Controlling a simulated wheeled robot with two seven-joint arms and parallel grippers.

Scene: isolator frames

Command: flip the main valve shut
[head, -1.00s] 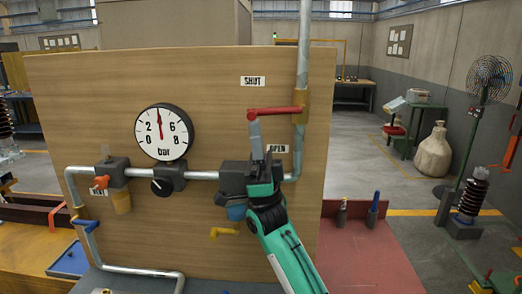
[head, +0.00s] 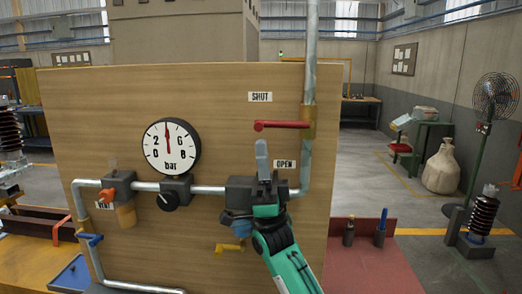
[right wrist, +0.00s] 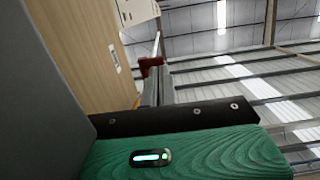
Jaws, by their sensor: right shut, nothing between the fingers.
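The main valve's red lever (head: 282,125) lies about level, pointing left from its brass body (head: 309,122) on the upright pipe at the board's right. The SHUT label (head: 260,97) is above it and the OPEN label (head: 284,164) below. My right gripper (head: 262,148) is shut and empty, its grey fingers pointing up just below the lever's free end. A small gap shows between them. In the right wrist view, a red part (right wrist: 151,64), likely the lever, shows beyond the fingertips. My left gripper is not in view.
The pressure gauge (head: 171,147) has its needle near straight up. An orange-handled vent valve (head: 108,196), a black knob (head: 167,201) and a yellow handle (head: 229,248) are on the panel. A red bench (head: 375,255) with small tools stands at the right.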

